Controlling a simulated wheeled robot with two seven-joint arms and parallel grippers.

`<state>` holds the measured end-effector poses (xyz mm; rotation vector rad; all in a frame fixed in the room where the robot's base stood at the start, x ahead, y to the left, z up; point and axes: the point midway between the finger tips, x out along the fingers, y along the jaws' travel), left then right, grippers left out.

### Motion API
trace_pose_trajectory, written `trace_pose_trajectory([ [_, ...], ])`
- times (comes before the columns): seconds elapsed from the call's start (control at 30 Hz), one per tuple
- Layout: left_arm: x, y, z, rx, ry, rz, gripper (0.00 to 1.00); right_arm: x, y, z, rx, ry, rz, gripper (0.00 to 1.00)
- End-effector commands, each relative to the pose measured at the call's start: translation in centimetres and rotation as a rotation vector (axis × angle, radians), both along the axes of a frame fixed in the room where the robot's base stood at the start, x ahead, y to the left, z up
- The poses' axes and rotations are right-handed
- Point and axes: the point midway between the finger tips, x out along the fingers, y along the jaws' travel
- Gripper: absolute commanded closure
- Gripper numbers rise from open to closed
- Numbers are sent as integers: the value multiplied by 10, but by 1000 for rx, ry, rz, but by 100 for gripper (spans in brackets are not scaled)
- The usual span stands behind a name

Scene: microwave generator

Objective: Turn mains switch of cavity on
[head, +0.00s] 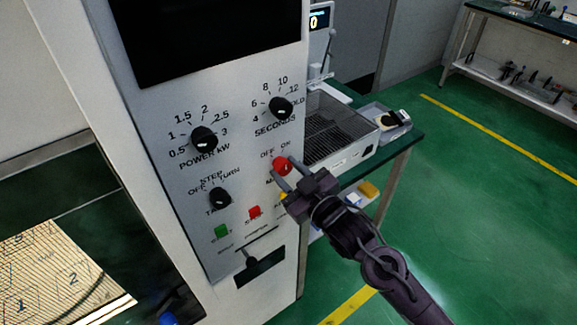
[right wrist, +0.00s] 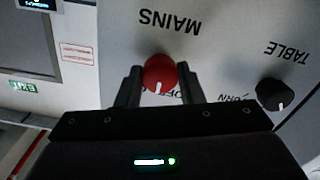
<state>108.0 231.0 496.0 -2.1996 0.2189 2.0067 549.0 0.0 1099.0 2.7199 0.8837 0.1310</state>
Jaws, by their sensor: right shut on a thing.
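The mains switch is a red round knob (head: 282,166) on the front panel, below the OFF and ON labels in the head view. In the right wrist view the red knob (right wrist: 160,74) sits between my two fingers, under an upside-down MAINS label. Its white mark points down the picture, towards my gripper's body. Part of the OFF label shows beside the mark; the ON label is hidden there. My right gripper (head: 284,176) is shut on the knob, one finger on each side. My left gripper is not in view.
The TABLE knob (head: 220,198) is left of the mains knob. The power knob (head: 204,139) and seconds knob (head: 280,107) are above. Green (head: 222,231) and red (head: 254,212) buttons are below. A bench with a wire-rack tray (head: 345,150) stands behind right. The green floor at right is open.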

Motion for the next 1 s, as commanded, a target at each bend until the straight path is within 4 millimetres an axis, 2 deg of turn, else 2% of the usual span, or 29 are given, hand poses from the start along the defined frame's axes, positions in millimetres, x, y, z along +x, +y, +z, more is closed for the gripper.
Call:
trace_pose_trajectory([
  [0.1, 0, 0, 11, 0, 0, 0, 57, 0, 0, 2, 91, 69, -1, 89],
  [0.5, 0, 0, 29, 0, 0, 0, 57, 0, 0, 1, 343, 253, -1, 89],
  [1.0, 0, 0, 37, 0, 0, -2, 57, 0, 1, -1, 460, 337, 0, 89],
])
